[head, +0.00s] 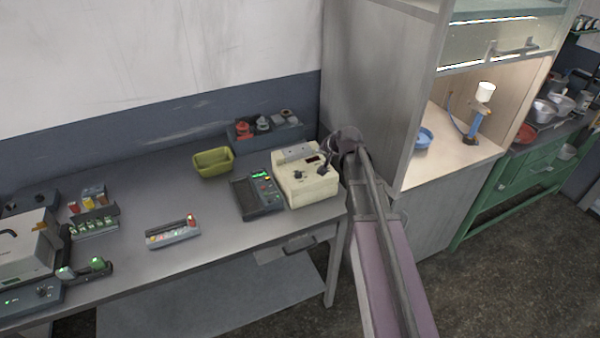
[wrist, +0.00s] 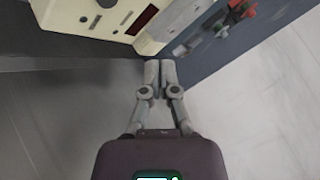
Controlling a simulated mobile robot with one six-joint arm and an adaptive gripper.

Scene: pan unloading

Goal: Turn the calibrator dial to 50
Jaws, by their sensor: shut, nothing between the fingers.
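The calibrator looks to be the cream box (head: 322,190) at the right end of the grey bench. It has a dark dial (head: 298,174) and a small dark display on top. In the wrist view the cream box (wrist: 65,12) is at the upper left, with a dark red display (wrist: 142,20) and a knob (wrist: 107,3) cut by the top edge. My gripper (wrist: 160,66) is shut and empty, apart from the dial, which lies above and left of the fingertips there. In the head view my wrist is just right of the box. The dial's setting is too small to read.
A dark keypad device (head: 258,196) stands left of the cream box. A yellow-green tub (head: 213,163) and a grey rack (head: 265,135) with red and grey parts are behind. A tall grey cabinet (head: 375,70) stands close on the right. The bench's middle front has free room.

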